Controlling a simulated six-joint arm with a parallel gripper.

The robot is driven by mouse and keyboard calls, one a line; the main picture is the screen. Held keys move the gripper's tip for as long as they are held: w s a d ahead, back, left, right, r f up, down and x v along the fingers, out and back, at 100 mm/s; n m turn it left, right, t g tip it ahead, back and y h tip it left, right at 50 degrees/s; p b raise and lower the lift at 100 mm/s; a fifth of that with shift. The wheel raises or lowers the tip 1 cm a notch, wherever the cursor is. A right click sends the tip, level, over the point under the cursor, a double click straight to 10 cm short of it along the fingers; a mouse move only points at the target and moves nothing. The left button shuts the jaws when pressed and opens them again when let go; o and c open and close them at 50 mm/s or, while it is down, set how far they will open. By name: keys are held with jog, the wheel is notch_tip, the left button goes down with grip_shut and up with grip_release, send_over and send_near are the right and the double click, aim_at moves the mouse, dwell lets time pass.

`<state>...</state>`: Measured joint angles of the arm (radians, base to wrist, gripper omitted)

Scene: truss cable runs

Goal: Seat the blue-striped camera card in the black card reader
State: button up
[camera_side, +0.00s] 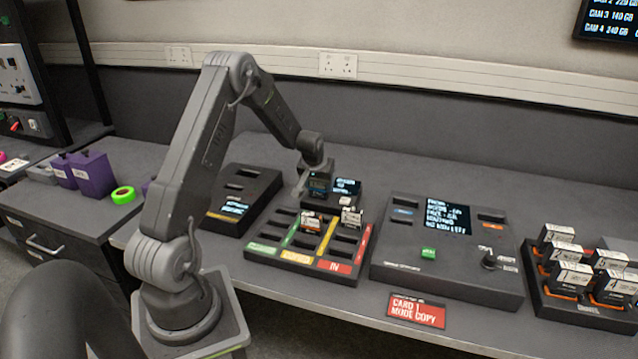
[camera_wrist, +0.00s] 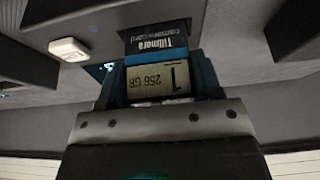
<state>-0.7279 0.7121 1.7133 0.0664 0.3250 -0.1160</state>
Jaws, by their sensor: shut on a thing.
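My gripper (camera_side: 319,186) is shut on the camera card (camera_wrist: 158,78), which shows between the jaws (camera_wrist: 160,62) in the wrist view. The card has a dark upper part lettered Tilmara and a pale label reading 1 and 256 GB, both upside down. The black card reader (camera_side: 347,202) is a low box with a lit screen and a pale button, just behind and right of my gripper. In the wrist view its dark face (camera_wrist: 95,18) lies at the card's far end. The slot is hidden, so I cannot tell whether the card's end is in it.
A sorting tray (camera_side: 303,275) with coloured strips and two standing cards is in front of the reader. A console (camera_side: 405,272) stands right, a rack of cards (camera_side: 578,308) far right, and another dark unit (camera_side: 262,184) left. A red sign (camera_side: 417,312) lies at the desk's front edge.

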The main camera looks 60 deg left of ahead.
jog(key=shift+f, duration=0.35)
dwell(0.4)
jog(key=o, duration=1)
jog(key=shift+o, duration=0.4)
jog(key=shift+o, duration=0.7)
jog(key=shift+r, duration=3.75)
